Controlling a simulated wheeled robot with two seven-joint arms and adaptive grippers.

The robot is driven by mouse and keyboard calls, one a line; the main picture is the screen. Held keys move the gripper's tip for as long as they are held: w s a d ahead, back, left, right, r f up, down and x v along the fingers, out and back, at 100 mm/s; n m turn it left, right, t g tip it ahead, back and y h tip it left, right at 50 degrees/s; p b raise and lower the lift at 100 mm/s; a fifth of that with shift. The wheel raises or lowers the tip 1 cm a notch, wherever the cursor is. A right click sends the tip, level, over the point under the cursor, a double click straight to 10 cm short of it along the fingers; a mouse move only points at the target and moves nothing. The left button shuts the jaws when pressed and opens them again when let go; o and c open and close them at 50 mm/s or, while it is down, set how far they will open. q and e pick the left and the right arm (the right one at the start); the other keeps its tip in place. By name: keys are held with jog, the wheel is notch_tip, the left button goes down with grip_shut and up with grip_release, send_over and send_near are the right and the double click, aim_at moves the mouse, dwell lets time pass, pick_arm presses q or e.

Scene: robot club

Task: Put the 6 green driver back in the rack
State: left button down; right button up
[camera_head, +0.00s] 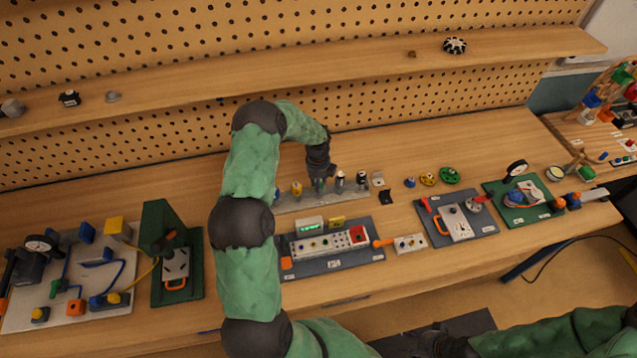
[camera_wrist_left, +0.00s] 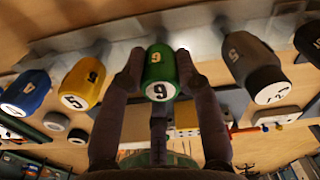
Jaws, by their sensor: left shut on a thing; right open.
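The green driver (camera_wrist_left: 158,70) has a white end marked 6. My left gripper (camera_wrist_left: 157,80) is shut on its handle, one finger on each side. In the head view, my left gripper (camera_head: 319,182) points down over the grey rack (camera_head: 292,205), where a little green (camera_head: 318,186) shows between the fingers. The green driver is in line with the other handles; I cannot tell whether it is seated in a hole. A yellow driver (camera_wrist_left: 82,83) stands to its left and a dark grey one (camera_wrist_left: 254,67) to its right. My right gripper (camera_head: 430,342) is open, low at the bottom edge.
A blue driver (camera_wrist_left: 25,92) stands at the far left of the wrist view. In front of the rack lies a panel with a green display (camera_head: 322,243). A green stand (camera_head: 160,230) is to the left. A shelf (camera_head: 300,68) runs along the pegboard behind.

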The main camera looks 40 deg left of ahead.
pick_arm(q)
jog(key=shift+s+d+f, duration=0.15)
jog(key=shift+f, duration=0.1)
dwell(0.8)
jog(key=c, duration=1.1)
grip_release()
jog(key=shift+c, duration=0.2)
jog(key=shift+o, duration=0.5)
jog(key=shift+r, duration=0.15)
jog(key=shift+w+r, duration=0.15)
jog(key=shift+w, duration=0.05)
jog(key=shift+r+p, duration=1.35)
jog(key=shift+r, duration=1.2)
